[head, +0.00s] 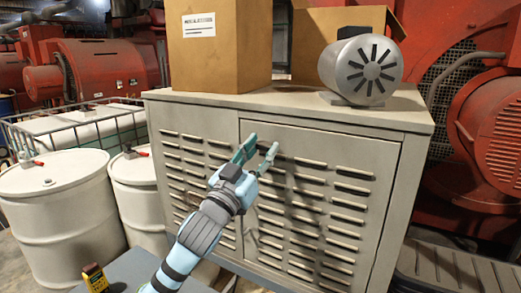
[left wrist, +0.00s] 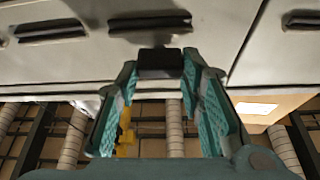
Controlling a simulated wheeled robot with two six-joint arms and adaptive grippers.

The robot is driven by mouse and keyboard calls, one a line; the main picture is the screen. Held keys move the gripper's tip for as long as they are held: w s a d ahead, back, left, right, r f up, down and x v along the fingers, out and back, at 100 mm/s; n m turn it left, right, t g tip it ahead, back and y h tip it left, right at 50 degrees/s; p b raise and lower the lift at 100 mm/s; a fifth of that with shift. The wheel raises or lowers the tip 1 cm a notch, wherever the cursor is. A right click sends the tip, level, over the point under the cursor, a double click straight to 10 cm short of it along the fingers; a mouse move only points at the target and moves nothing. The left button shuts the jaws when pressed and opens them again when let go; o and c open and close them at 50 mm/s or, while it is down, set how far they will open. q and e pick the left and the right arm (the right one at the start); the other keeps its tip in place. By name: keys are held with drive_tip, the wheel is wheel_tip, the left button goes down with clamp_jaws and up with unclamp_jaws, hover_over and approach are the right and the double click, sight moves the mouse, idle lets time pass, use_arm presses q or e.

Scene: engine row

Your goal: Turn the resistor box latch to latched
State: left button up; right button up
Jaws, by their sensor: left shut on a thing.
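The resistor box (head: 345,151) is a beige louvred cabinet with a door, in the middle and right of the head view. My left gripper (head: 262,143) has teal fingers and is at the upper left of the door, close to the door's left edge. In the left wrist view, a dark block, taken as the latch (left wrist: 160,62), sits between the fingertips of my left gripper (left wrist: 158,72), against the panel. The gripper is shut on it. The fingers hide much of the latch in the head view, and its angle cannot be told. My right gripper is not in view.
A cardboard box (head: 218,60) and a grey motor-like cylinder (head: 362,70) stand on top of the cabinet. White drums (head: 62,205) stand at the left. Red machines (head: 488,140) stand behind and at the right. A yellow device (head: 95,277) shows at the bottom left.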

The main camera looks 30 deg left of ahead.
use_arm(q)
drive_tip(key=m+h+p, duration=0.1)
drive_tip(key=m+h, duration=0.1)
drive_tip(key=m, duration=0.1)
drive_tip(key=shift+a+m, duration=0.1)
drive_tip(key=shift+m, duration=0.3)
drive_tip(key=m+g+h, duration=0.1)
drive_tip(key=m, duration=0.2)
drive_tip(key=shift+m+h+p, duration=0.35)
drive_tip(key=shift+m+h, duration=0.05)
drive_tip(key=m+g+h, duration=0.1)
drive_tip(key=m, duration=0.3)
drive_tip(key=m+g+h, duration=0.1)
drive_tip(key=m+h, duration=0.1)
drive_tip(key=m, duration=0.2)
drive_tip(key=shift+r, duration=0.15)
drive_tip(key=m+g, duration=0.1)
drive_tip(key=m, duration=0.2)
drive_tip(key=m+g, duration=0.1)
drive_tip(key=m, duration=0.2)
drive_tip(key=shift+g, duration=0.3)
drive_tip(key=shift+r, duration=0.1)
drive_tip(key=o, duration=1.1)
drive_tip(key=shift+o, duration=0.3)
drive_tip(key=shift+w+a, duration=0.1)
drive_tip(key=shift+w, duration=0.05)
